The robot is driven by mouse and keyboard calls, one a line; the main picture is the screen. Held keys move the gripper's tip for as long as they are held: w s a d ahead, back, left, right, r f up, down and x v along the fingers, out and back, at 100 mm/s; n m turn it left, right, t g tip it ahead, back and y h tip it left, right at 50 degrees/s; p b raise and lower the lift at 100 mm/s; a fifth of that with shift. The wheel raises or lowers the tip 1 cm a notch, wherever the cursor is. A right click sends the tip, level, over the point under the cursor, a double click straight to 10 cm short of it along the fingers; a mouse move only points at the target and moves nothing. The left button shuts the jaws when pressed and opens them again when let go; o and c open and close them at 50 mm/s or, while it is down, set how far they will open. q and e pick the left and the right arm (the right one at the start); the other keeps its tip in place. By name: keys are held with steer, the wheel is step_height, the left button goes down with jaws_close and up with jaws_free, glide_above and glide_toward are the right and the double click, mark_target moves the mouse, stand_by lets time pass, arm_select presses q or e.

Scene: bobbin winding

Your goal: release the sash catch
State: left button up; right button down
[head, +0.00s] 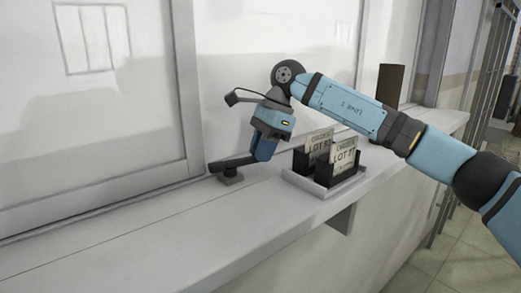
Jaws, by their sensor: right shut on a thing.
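The sash catch (229,163) is a dark lever on a small grey base on the white sill, close to the foot of the window frame. Its lever lies roughly level and runs from the base toward the right, to my gripper. My right gripper (259,157) points down at the lever's right end and is shut on it. The fingertips and the gripped end are small and partly hidden by the gripper's blue body. My left gripper is not in view.
A light tray (322,188) with dark holders and "LOT" cards (344,156) stands on the sill just right of my gripper. A dark brown upright block (389,85) is farther back. The sill (110,245) is clear at front left. Window panes rise behind.

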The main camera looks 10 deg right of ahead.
steer(key=c, duration=1)
jaws_free()
steer(key=shift+c, duration=0.2)
steer(key=v, duration=1.3)
steer(key=shift+r+b, duration=0.4)
steer(key=shift+b, duration=0.05)
steer(key=shift+f, duration=0.1)
